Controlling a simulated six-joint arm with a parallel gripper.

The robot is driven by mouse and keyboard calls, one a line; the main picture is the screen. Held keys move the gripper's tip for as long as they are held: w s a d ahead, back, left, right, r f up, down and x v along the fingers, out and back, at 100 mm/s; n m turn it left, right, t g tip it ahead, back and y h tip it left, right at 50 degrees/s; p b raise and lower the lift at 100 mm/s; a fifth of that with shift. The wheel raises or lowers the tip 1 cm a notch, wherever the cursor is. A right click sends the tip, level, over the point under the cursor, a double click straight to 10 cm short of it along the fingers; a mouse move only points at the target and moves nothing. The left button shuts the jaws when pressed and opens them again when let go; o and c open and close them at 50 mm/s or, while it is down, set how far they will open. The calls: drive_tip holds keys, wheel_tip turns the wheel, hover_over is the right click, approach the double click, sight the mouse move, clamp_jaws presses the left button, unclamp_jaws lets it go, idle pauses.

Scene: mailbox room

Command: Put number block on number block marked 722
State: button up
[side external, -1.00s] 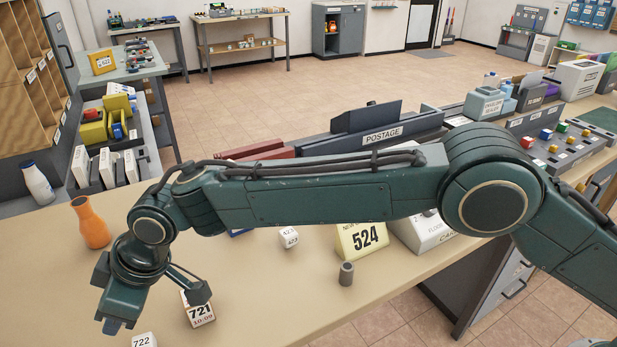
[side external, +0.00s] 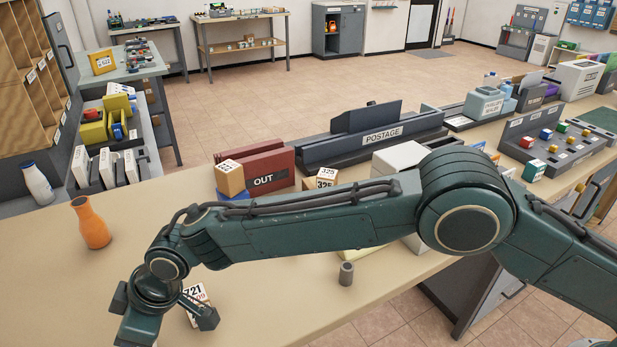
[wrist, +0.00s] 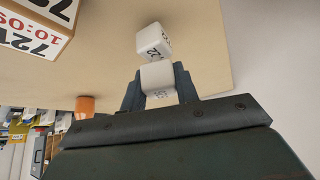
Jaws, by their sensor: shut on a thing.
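My gripper (wrist: 157,88) is shut on a small white number block (wrist: 158,74) in the wrist view. Dark marks show on the held block's face, but I cannot read them. Another small white block, marked 722 (wrist: 152,41), lies just past the held block in that view. The two look very close; I cannot tell whether they touch.
A larger block marked 721 (side external: 197,300) stands just right of my wrist; it also fills the upper left of the wrist view (wrist: 38,28). An orange bottle (side external: 91,224) stands behind left. A grey cylinder (side external: 346,273) is near the front edge. Numbered boxes (side external: 230,179) stand behind my arm.

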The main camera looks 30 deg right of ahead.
drive_tip(key=shift+f, duration=0.15)
drive_tip(key=o, duration=0.9)
drive_tip(key=shift+o, duration=0.2)
drive_tip(key=shift+v, duration=1.2)
drive_tip(key=v, duration=1)
drive_tip(key=shift+a, duration=0.15)
